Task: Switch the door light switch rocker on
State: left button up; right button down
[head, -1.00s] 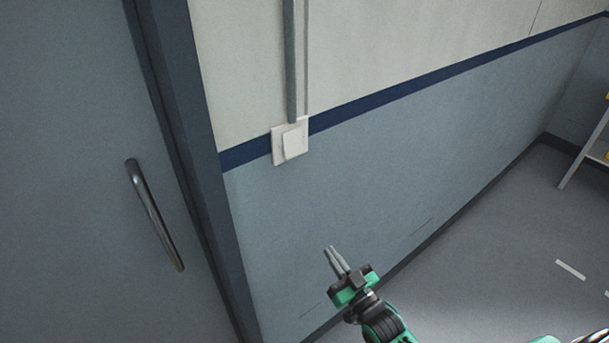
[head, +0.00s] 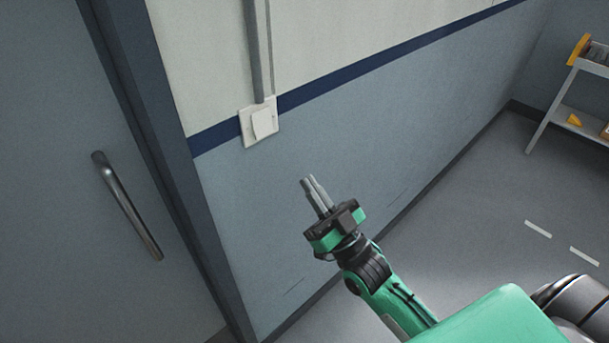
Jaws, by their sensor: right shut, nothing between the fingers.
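The light switch (head: 243,127) is a pale square plate on the wall, across the dark blue stripe and at the foot of a grey conduit. Its white rocker (head: 264,123) stands out tilted from the plate. My right gripper (head: 308,182) is below and to the right of the switch, apart from it. Its two slim fingers are together, empty, and point up toward the wall. My left gripper is not in view.
A grey door with a metal bar handle (head: 128,207) is at the left, beside a dark blue frame (head: 165,150). A shelf (head: 573,125) with yellow items stands at the far right. The floor between is clear.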

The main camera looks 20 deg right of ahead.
aim_at(265, 130)
jog(key=shift+w+a+r+p, duration=0.6)
jog(key=shift+w+r+p, duration=0.15)
jog(key=shift+w, duration=0.9)
jog(key=shift+w+a+r+p, duration=0.6)
jog(key=shift+w+r+p, duration=0.2)
jog(key=shift+w, duration=0.8)
jog(key=shift+w+a+r+p, duration=0.6)
jog(key=shift+w+r+p, duration=0.15)
jog(key=shift+w, duration=0.9)
jog(key=shift+w+f+t+b, duration=0.3)
jog(key=shift+f+b, duration=0.15)
jog(key=shift+b, duration=0.65)
jog(key=shift+a+r, duration=0.1)
jog(key=shift+r, duration=0.1)
jog(key=shift+w, duration=0.15)
